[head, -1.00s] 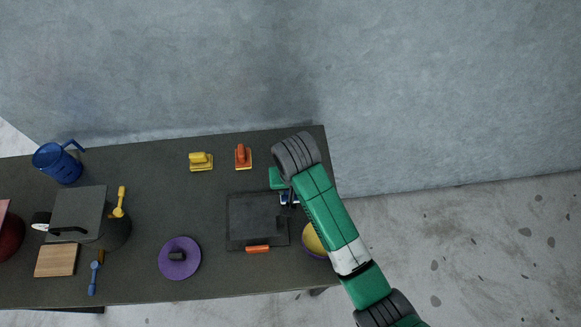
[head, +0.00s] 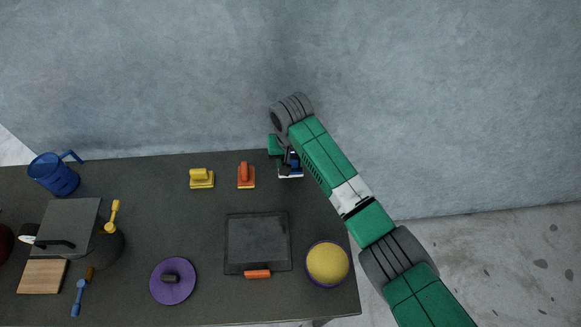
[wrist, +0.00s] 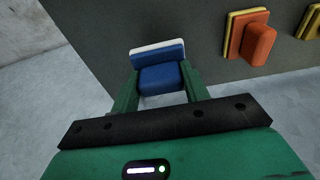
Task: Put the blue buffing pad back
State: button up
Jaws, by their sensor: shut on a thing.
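The blue buffing pad (wrist: 160,77) has a blue grip block and a white-edged base. In the wrist view my gripper (wrist: 160,92) is shut on its grip, one green finger on each side. In the head view the pad (head: 292,170) shows at the table's back edge, partly hidden by my gripper (head: 287,160). It is in line with the orange pad (head: 246,175) and the yellow pad (head: 202,179), to their right. I cannot tell whether its base touches the table.
A dark tray (head: 258,243) with an orange handle lies in front. A yellow-topped purple bowl (head: 327,264) stands at front right, a purple disc (head: 173,281) at front left. The grey wall rises behind the table (head: 200,220). Table between the pads and tray is clear.

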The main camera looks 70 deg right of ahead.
jog(key=shift+w+d, duration=0.1)
jog(key=shift+d, duration=0.1)
notch_tip(320, 180, down, 3)
jog(key=shift+d+f+b, duration=0.1)
jog(key=shift+d+b, duration=0.05)
jog(key=shift+b, duration=0.75)
jog(key=shift+f, duration=0.25)
jog(key=shift+r, duration=0.15)
jog(key=o, duration=1)
jog(key=shift+c, duration=0.2)
